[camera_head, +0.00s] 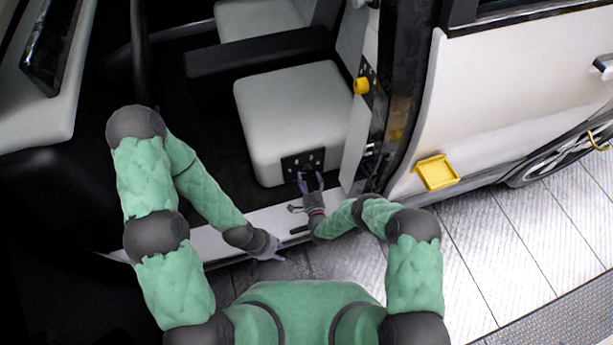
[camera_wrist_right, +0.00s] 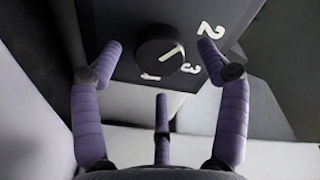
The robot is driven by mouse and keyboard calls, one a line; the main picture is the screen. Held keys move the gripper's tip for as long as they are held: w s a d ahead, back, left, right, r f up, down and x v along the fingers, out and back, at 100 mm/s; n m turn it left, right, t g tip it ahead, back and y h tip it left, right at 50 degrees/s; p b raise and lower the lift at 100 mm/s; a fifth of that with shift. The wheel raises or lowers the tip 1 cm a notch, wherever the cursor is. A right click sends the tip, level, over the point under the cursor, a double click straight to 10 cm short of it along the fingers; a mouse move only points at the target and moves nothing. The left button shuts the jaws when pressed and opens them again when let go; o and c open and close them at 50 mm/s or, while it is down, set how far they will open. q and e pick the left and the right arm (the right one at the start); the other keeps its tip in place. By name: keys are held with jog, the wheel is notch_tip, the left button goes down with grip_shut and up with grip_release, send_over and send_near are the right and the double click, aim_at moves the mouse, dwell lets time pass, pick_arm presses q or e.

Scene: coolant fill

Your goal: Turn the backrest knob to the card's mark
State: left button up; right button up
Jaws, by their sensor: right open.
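A dark round knob (camera_wrist_right: 158,50) with a white pointer line sits on a black panel in the right wrist view. White numerals 1, 2 and 3 stand around it; the line points to the upper right, between the 2 and the 3. In the head view the panel (camera_head: 303,163) is on the seat's front, its small controls hard to make out. My right gripper (camera_head: 311,177) is open before it; in the wrist view its purple fingers (camera_wrist_right: 161,50) lie either side of the knob, apparently without touching. My left gripper (camera_head: 272,252) is low by the sill, its jaws too small to read. I cannot make out a card.
The light grey seat (camera_head: 292,105) stands inside the open doorway. A white sill (camera_head: 275,220) runs below it. A yellow knob (camera_head: 361,86) is on the door pillar, and a yellow tray (camera_head: 437,172) is on the vehicle's side. The plank floor (camera_head: 500,240) at right is clear.

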jog(key=shift+b+x, duration=0.3)
jog(key=shift+x, duration=1.05)
jog(key=shift+c, duration=0.3)
jog(key=c, duration=1.1)
